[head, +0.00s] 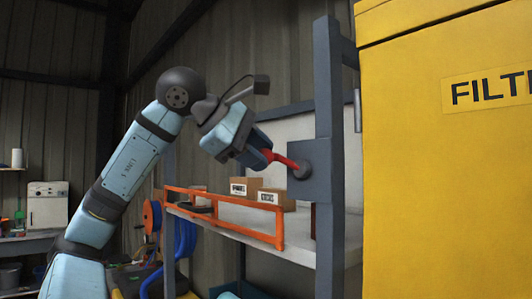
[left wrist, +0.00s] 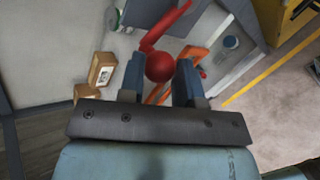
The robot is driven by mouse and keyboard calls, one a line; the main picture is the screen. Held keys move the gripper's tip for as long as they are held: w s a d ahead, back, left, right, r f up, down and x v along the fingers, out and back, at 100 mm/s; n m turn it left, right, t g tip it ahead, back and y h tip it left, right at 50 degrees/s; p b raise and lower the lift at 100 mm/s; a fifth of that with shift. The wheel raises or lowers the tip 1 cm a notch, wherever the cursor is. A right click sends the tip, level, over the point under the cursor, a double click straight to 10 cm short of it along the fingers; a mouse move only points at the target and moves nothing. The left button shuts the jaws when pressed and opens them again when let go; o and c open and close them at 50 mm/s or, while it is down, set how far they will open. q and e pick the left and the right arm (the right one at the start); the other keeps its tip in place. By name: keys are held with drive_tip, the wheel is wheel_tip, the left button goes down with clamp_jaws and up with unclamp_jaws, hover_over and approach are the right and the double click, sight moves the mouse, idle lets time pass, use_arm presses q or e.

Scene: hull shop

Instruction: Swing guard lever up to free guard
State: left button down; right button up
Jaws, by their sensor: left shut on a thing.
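The guard lever (head: 287,162) is a red bar on a round grey pivot on the post's plate. In the head view it runs from the pivot leftward and slightly up to my left gripper (head: 263,151). In the left wrist view its red ball knob (left wrist: 160,67) sits between my two blue fingers, which are shut on it. The orange guard (head: 225,211) is a rail frame across the shelf's front edge. It also shows partly behind the fingers in the left wrist view (left wrist: 195,54). My right gripper is out of view.
The grey post (head: 328,130) carries the lever's plate. Cardboard boxes (head: 245,187) stand on the shelf (head: 305,244) behind the guard. A big yellow filter cabinet (head: 450,180) fills the right side. A workbench and a white machine (head: 47,203) stand far left.

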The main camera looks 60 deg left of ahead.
use_arm(q)
drive_tip(key=shift+r, duration=0.15)
drive_tip(key=c, duration=0.8)
unclamp_jaws()
drive_tip(key=shift+c, duration=0.2)
drive_tip(key=v, duration=1.3)
drive_tip(key=shift+s+r+b, duration=0.2)
drive_tip(key=shift+s+b, duration=0.15)
drive_tip(key=shift+d, duration=0.1)
